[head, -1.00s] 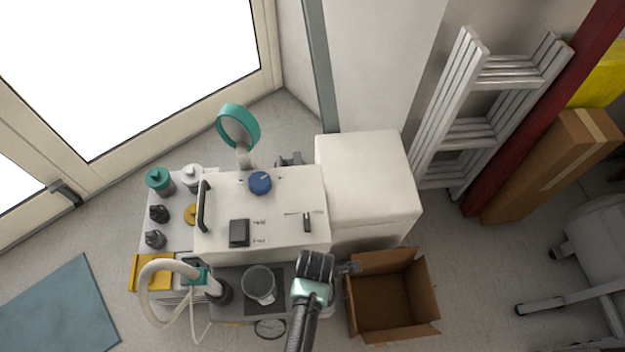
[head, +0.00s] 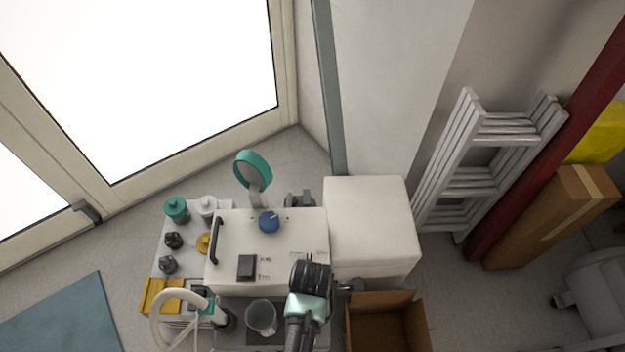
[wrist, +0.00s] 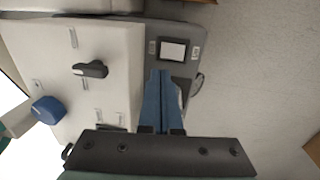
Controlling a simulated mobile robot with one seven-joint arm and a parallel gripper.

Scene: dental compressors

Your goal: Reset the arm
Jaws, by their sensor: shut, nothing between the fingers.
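My gripper (wrist: 160,75) shows in the wrist view as two blue fingers pressed together, shut and empty. It points over the edge of a white machine cabinet (wrist: 75,60) toward a grey strip with a small dark-framed panel (wrist: 172,50). In the head view my arm reaches up from the bottom edge, over the front of the white cabinet (head: 290,240). The fingers themselves are hard to make out there.
A clear cup (head: 261,317) stands left of my arm, beside a white hose (head: 160,305). An open cardboard box (head: 385,325) is to the right. A white box-shaped unit (head: 370,215) adjoins the cabinet. Folded ladders (head: 480,160) lean at the wall.

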